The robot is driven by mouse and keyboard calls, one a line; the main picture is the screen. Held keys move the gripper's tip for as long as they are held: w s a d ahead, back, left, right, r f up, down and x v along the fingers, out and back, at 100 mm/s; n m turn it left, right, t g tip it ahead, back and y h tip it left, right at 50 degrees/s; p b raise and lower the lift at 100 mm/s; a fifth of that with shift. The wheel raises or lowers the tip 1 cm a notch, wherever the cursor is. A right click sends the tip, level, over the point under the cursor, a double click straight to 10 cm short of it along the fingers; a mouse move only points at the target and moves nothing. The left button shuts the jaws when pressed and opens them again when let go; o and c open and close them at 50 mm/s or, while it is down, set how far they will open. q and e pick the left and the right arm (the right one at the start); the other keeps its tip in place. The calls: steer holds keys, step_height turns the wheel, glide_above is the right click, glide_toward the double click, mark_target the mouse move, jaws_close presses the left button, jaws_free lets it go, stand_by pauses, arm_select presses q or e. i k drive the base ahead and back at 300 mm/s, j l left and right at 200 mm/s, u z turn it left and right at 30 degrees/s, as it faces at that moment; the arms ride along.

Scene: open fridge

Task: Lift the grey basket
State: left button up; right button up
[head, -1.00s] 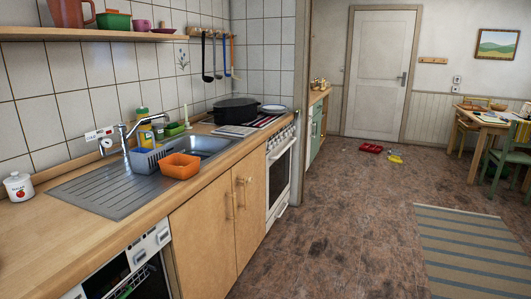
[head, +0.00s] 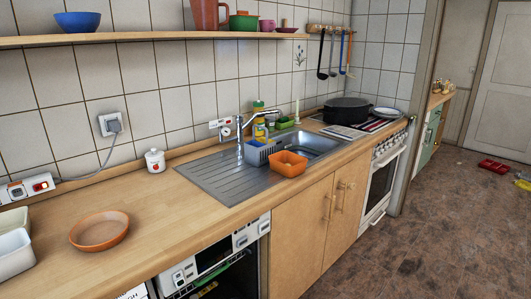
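A grey-blue basket (head: 256,153) sits at the left edge of the sink, close to the tap. An orange tub (head: 289,164) stands in front of it and to its right, and hides part of it. I cannot tell whether the two touch. Neither of my grippers is in view.
The steel sink (head: 215,178) is set in a wooden counter (head: 165,225). A tap (head: 240,135) and bottles stand behind the basket. A brown dish (head: 100,231), a white jar (head: 155,161) and pale containers (head: 14,252) are to the left. The floor (head: 430,235) at the right is mostly clear.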

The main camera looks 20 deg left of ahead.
mark_target(257, 150)
steer(key=l+z, duration=0.35)
steer(key=i+l+z, duration=0.15)
steer(key=l+z, duration=0.2)
steer(key=i+l+z, duration=0.1)
steer(key=i+l, duration=1)
steer(key=i+u, duration=0.25)
steer(key=i, duration=0.35)
steer(key=i+l+u, duration=0.25)
steer(key=i, duration=0.35)
steer(key=i+l+u, duration=0.1)
steer(key=i+u, duration=0.15)
steer(key=i, duration=0.35)
steer(key=i+j+u, duration=0.15)
steer(key=u, duration=0.3)
steer(key=i+u, duration=0.25)
steer(key=u, duration=0.2)
steer(key=i+u, duration=0.2)
steer(key=u, duration=0.3)
steer(key=i+u, duration=0.25)
steer(key=u, duration=0.2)
steer(key=i+l+u, duration=0.15)
steer(key=u, duration=0.3)
